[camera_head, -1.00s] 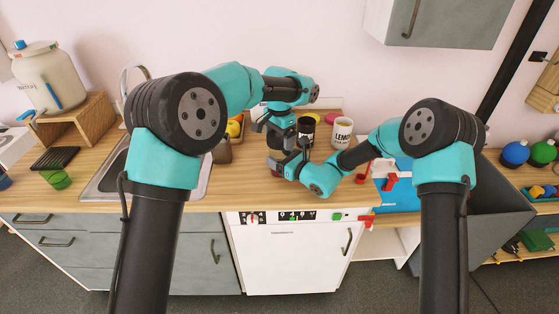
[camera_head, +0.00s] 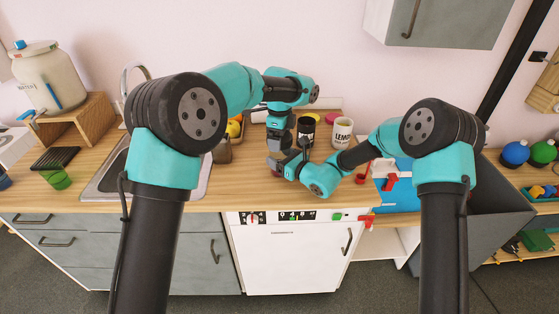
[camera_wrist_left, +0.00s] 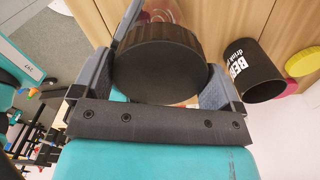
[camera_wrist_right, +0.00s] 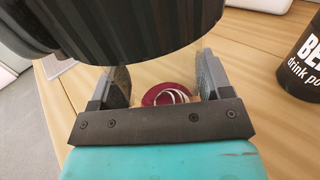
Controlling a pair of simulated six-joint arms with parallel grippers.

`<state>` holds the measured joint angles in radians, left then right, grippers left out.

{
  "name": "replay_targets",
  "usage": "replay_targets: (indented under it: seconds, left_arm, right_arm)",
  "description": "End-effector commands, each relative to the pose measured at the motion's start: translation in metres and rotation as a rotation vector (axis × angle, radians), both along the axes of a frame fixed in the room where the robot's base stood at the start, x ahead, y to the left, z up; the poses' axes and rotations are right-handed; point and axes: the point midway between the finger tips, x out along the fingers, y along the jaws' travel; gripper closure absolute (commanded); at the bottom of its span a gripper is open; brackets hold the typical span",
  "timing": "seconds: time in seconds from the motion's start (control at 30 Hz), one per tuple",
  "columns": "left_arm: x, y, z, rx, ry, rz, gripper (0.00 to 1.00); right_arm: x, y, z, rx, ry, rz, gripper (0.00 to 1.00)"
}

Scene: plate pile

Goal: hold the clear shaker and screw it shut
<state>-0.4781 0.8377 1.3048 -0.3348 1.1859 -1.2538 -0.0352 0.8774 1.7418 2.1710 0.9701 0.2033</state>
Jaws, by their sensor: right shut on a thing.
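The shaker's broad black ribbed lid (camera_wrist_left: 160,60) sits between the fingers of my left gripper (camera_wrist_left: 155,85). Whether they press on it is not clear. In the right wrist view the lid (camera_wrist_right: 130,25) is large, above the fingers. My right gripper (camera_wrist_right: 160,85) is shut on the clear shaker (camera_wrist_right: 150,80), below the lid. Through its clear wall I see a dark red round patch and pale coil loops. In the head view my left gripper (camera_head: 277,143) is above my right gripper (camera_head: 277,165), and they largely hide the shaker.
A black labelled tub (camera_head: 307,128) and a white LEMON tub (camera_head: 342,132) stand close behind and right on the wooden counter. A yellow-green lid (camera_wrist_left: 303,62) lies by the black tub. The sink (camera_head: 108,180) is left, and a blue box (camera_head: 400,190) with red parts is right.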

Motion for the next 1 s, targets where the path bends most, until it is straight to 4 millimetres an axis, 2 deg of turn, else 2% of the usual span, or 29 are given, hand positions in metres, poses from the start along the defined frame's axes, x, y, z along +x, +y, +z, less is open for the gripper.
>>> replay_targets:
  seconds: [0.1,0.37,0.73,1.0]
  left_arm:
    - [0.000,0.000,0.000,0.000,0.000,0.001,0.00]
    - [0.000,0.000,0.003,0.000,-0.001,0.002,0.00]
    - [0.000,0.000,0.041,0.000,-0.001,0.003,0.00]
    - [0.000,0.000,0.045,0.000,0.000,0.002,0.00]
  right_arm:
    - [0.000,0.000,0.000,0.001,-0.001,0.000,0.94]
    - [0.000,0.000,0.000,0.001,-0.001,0.000,0.94]
    - [0.000,0.000,0.000,0.001,-0.001,0.000,0.94]
    - [0.000,0.000,0.000,0.001,-0.001,0.000,0.94]
